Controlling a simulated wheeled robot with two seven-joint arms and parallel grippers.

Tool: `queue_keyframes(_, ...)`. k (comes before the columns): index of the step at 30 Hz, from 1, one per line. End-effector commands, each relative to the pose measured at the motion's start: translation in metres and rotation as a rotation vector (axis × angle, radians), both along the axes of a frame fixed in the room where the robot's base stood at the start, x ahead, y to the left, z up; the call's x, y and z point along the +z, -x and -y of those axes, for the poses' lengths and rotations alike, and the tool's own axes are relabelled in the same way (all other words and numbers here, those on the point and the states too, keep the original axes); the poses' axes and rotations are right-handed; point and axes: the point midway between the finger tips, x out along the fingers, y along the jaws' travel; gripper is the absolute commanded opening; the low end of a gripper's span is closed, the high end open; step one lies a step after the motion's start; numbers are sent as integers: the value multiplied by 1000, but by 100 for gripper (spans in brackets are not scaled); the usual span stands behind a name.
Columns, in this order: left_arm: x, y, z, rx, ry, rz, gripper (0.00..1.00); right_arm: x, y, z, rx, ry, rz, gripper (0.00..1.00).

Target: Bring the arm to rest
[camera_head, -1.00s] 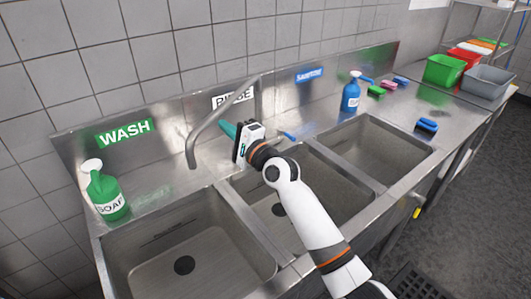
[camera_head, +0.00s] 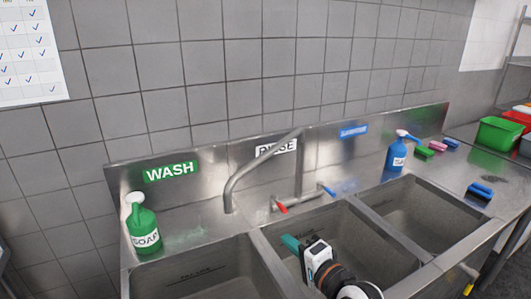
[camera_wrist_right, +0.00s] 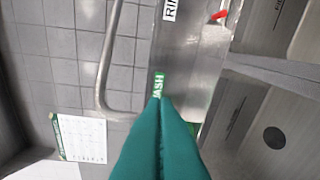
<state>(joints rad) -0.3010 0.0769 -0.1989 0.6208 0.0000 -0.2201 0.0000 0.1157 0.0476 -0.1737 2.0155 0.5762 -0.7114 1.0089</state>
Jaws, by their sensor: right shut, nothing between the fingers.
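My right gripper (camera_head: 291,243) shows in the head view over the middle sink basin, below the faucet. Its teal fingers are together with nothing between them, and the white and black wrist trails down to the bottom edge. In the right wrist view the teal fingers (camera_wrist_right: 162,105) are pressed together and fill the lower middle. Their tips overlap the lower part of the green WASH sign in that picture. The gripper appears clear of the faucet (camera_head: 231,187) and the red tap handle (camera_head: 281,208). My left gripper is not in view.
A green soap bottle (camera_head: 146,238) stands left of the basins. A blue spray bottle (camera_head: 396,156) and several brushes are at the right, with a blue brush (camera_head: 480,193) nearer the front. A green bin (camera_head: 498,134) sits far right. The left basin (camera_head: 205,278) looks empty.

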Motion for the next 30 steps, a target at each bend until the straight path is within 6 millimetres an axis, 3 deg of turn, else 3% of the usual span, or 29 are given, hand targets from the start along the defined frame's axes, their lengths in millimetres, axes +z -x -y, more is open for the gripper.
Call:
queue_keyframes(1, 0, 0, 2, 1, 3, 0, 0, -31, 23, 6, 14, 142, -41, 0)
queue_keyframes(3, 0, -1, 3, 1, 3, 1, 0, -71, 57, 17, 51, 372, -95, 0)
queue_keyframes(6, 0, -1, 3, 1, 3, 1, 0, -117, 108, 35, 137, 670, -176, 0)
queue_keyframes(9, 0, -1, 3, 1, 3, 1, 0, -146, 152, 54, 229, 887, -246, 0)
queue_keyframes(15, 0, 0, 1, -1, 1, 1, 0, -175, 219, 83, 396, 1160, -357, 0)
queue_keyframes(24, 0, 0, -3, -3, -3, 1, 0, -188, 300, 119, 640, 1416, -495, 0)
queue_keyframes(25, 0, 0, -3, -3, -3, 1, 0, -192, 305, 122, 660, 1431, -507, 0)
queue_keyframes(30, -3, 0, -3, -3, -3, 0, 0, -237, 290, 118, 665, 1420, -513, 0)
